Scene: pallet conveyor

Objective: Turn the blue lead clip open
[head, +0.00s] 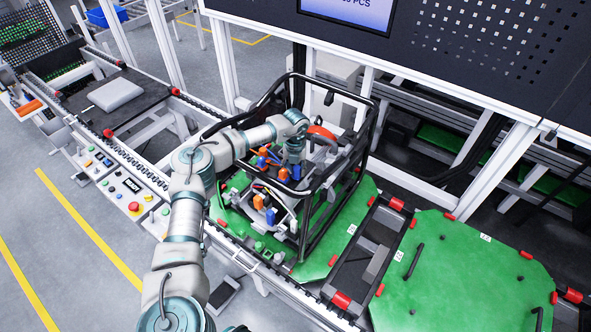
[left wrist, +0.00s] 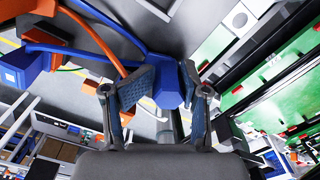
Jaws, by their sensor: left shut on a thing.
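My left gripper (head: 293,158) reaches down into the black-framed unit (head: 330,200) on the green pallet. In the left wrist view its two dark fingers (left wrist: 164,88) are closed on a blue lead clip (left wrist: 168,98), with a blue lead running from it to the upper left. In the head view a blue clip (head: 296,173) shows just below the gripper, beside an orange clip (head: 283,176). The fingertips are too small there to make out. Whether the clip is turned open cannot be told. My right gripper is not in view.
More orange and blue clips (head: 270,216) sit lower in the unit. The frame's black bars surround my left wrist closely. An empty green pallet (head: 460,270) lies to the right. A control panel with buttons (head: 130,190) stands at the left. A screen (head: 345,12) hangs above.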

